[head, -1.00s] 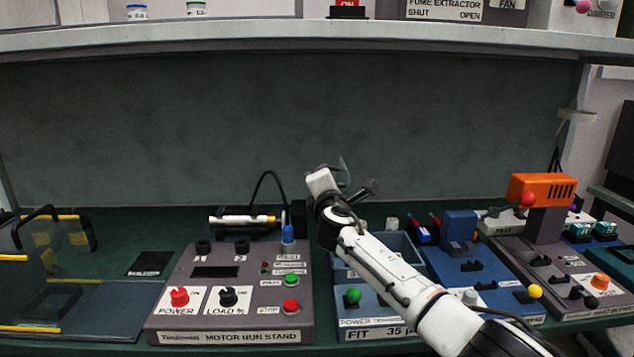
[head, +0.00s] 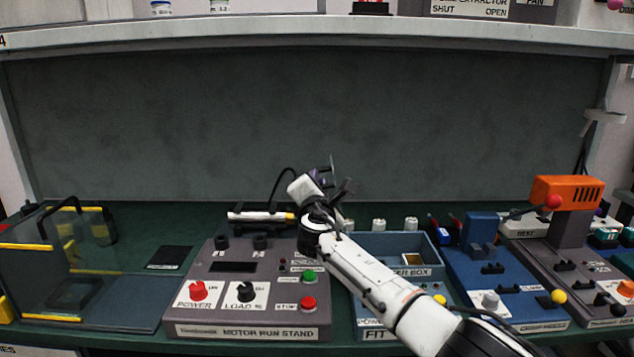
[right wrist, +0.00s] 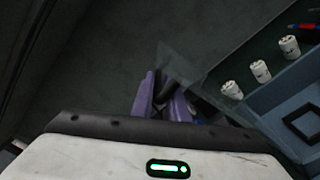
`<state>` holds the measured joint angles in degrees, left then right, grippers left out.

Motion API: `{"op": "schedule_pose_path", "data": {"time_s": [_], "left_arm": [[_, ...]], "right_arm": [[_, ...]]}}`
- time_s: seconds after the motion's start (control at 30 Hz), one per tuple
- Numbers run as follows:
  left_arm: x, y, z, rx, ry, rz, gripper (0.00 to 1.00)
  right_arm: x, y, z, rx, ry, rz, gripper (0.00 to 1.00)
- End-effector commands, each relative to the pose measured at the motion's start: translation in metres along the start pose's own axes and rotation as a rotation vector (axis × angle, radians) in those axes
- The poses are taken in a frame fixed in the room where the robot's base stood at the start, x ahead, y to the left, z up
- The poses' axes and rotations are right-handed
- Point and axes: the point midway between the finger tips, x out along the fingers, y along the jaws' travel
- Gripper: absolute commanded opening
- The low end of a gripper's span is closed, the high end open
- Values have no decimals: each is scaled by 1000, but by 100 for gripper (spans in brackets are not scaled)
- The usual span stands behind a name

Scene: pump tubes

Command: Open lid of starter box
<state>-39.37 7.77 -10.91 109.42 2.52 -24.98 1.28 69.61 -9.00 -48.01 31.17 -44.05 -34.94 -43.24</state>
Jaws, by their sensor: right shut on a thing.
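The blue starter box (head: 428,271) is right of centre in the head view, with "ER BOX" readable on its front and its inside partly visible from above. My right gripper (head: 325,180) is raised beyond the box's left side. In the right wrist view its purple fingers (right wrist: 162,100) are shut on a faint clear pane, which looks like the lid (right wrist: 185,66). The pane stands up away from the box opening. My right forearm hides the box's left part. The left gripper is out of view.
The motor run stand (head: 245,305) is left of the box. A blue fixture (head: 500,290) and an orange-headed tester (head: 567,192) stand to the right. White starters (head: 378,225) are behind the box. A shelf (head: 300,37) spans above.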

Motion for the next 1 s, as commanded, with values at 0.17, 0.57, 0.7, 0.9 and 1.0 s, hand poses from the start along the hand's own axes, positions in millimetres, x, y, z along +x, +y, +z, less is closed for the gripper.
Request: {"op": "schedule_pose_path", "data": {"time_s": [0.17,0.57,0.7,0.9,1.0], "left_arm": [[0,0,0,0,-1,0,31],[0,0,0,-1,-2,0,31],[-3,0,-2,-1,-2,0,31],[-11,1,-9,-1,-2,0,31],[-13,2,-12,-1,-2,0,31]], "right_arm": [[0,8,5,-2,-7,11,19],[0,4,2,1,-2,6,28],[-4,5,2,2,-1,7,28],[-21,5,2,3,1,6,28],[-32,4,2,3,0,6,28]]}}
